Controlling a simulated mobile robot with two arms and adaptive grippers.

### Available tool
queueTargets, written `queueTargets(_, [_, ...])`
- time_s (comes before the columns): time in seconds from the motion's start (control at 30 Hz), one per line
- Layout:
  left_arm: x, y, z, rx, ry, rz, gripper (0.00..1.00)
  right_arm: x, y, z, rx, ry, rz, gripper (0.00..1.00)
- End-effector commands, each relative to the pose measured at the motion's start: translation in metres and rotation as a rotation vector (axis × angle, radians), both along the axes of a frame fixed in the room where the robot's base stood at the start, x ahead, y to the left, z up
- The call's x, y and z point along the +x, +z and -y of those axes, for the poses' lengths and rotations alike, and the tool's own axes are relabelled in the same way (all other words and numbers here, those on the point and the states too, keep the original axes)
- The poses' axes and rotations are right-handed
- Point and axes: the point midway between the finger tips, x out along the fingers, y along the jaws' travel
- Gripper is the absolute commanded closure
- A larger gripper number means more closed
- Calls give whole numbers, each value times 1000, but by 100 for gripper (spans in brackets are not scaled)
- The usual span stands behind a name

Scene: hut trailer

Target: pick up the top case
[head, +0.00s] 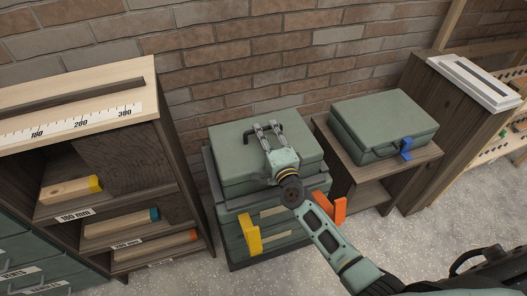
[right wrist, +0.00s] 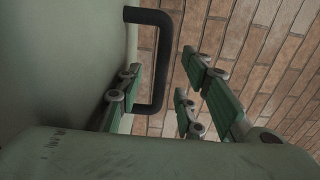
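The top case (head: 238,158) is a closed grey-green case lying flat on a stack of similar cases. Its black handle (head: 248,131) stands up on its upper face. It also shows large at the left in the right wrist view (right wrist: 55,60). My right gripper (head: 267,128) reaches over the case at the handle. In the right wrist view the green fingers (right wrist: 168,98) are apart, and the handle (right wrist: 163,55) lies between them, nearer the left finger. I cannot tell whether that finger touches it. My left gripper is out of view.
Lower cases (head: 232,242) carry a yellow latch (head: 250,236) and an orange latch (head: 340,210). Another green case (head: 383,119) with a blue latch lies on a low wooden stand (head: 424,157) at right. A wooden shelf unit (head: 172,150) stands close at left. A brick wall (head: 220,60) is behind.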

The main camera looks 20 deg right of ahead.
Motion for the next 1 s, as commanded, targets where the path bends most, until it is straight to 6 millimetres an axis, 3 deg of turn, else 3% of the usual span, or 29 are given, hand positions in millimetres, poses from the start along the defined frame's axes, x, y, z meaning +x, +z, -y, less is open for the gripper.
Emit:
queueTargets(0.27, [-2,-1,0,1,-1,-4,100,5,0,0,0,0,-1,66])
queueTargets(0.67, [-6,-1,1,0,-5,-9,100,5,-1,0,-1,0,-1,99])
queueTargets(1.0, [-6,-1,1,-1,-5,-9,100,5,-1,0,-4,0,-2,100])
